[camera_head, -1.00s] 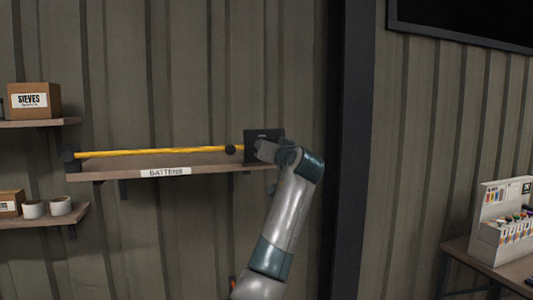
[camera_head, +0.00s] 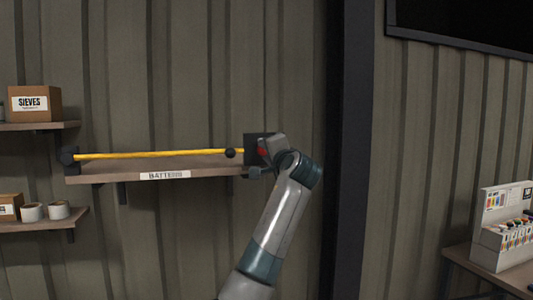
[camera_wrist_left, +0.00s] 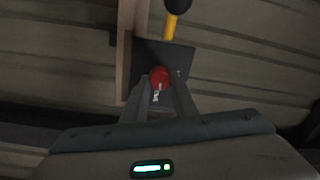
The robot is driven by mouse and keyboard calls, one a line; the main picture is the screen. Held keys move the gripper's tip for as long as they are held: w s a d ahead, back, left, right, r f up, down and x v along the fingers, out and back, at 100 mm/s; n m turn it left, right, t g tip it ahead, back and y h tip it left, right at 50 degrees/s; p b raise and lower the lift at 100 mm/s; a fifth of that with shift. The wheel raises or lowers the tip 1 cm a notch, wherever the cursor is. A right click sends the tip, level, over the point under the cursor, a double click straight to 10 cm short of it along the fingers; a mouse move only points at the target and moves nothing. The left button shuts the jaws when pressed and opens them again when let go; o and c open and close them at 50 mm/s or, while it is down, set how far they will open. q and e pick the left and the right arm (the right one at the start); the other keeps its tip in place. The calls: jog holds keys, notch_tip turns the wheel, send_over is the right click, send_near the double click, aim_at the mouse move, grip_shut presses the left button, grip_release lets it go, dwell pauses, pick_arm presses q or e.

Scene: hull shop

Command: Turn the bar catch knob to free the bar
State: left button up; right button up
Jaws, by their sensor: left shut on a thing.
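The red catch knob (camera_wrist_left: 159,76) sits on a dark plate (camera_wrist_left: 182,61) at the right end of the shelf. It also shows in the head view (camera_head: 262,152), partly covered by my gripper. My left gripper (camera_wrist_left: 160,92) is shut on the knob, one finger on each side of it. In the head view the left gripper (camera_head: 268,151) reaches the plate from the right. The yellow bar (camera_head: 155,155) runs along the front of the shelf, between a dark holder (camera_head: 68,156) at the left and the plate. A black ball (camera_head: 230,153) is on the bar near its right end. My right gripper is out of view.
The shelf (camera_head: 105,178) carries a "BATTENS" label. Other shelves at the left hold a "SIEVES" box (camera_head: 35,104) and white rolls (camera_head: 58,210). A dark post (camera_head: 350,150) stands right of my arm. A marker rack (camera_head: 505,235) stands on a table at the right.

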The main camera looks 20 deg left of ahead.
pick_arm(q)
jog(key=shift+m, duration=0.7)
jog(key=o, duration=1)
jog(key=shift+d, duration=0.1)
jog(key=shift+o, duration=0.2)
jog(key=shift+s+d+f+b, duration=0.15)
jog(key=shift+s+d+b, duration=0.15)
jog(key=shift+s+b, duration=0.2)
jog(key=b+v, duration=0.7)
jog(key=v, duration=0.9)
jog(key=shift+b, duration=0.3)
